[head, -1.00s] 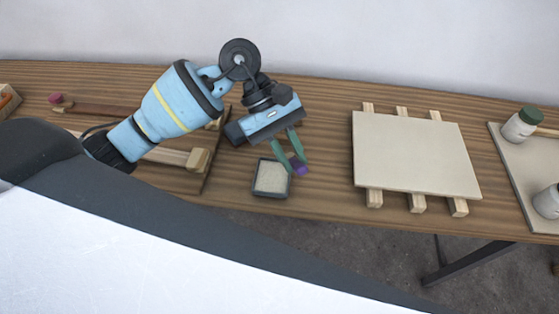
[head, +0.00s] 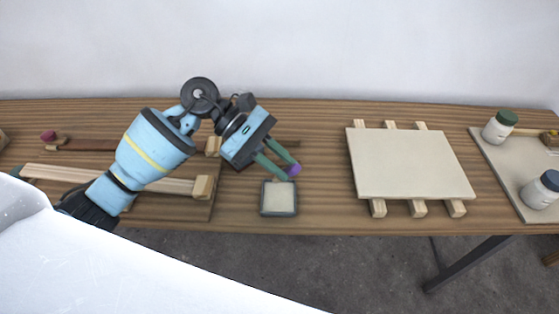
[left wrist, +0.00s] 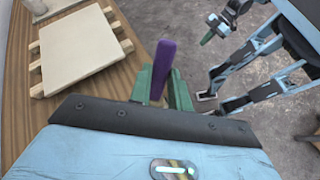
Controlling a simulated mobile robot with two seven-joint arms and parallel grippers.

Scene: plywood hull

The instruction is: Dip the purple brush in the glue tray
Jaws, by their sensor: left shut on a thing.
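The purple brush (head: 294,169) is held in my left gripper (head: 289,171), whose green fingers are shut on it. In the head view only a short purple end shows at the fingertips. In the left wrist view its purple handle (left wrist: 163,68) sticks out between the fingers; its bristles are hidden. The glue tray (head: 279,213) is a small square tray with a dark rim and pale contents. The brush end appears just past the tray's upper right corner; its height above the table is unclear. My right gripper (left wrist: 208,36) shows small in the left wrist view, its opening unclear.
A pale board (head: 408,165) lies on wooden strips right of the tray, with bare tabletop between. A tray (head: 509,177) with jars stands at the far right. A wooden bar clamp (head: 160,182) lies left, under my left arm. The table's front edge is close below the glue tray.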

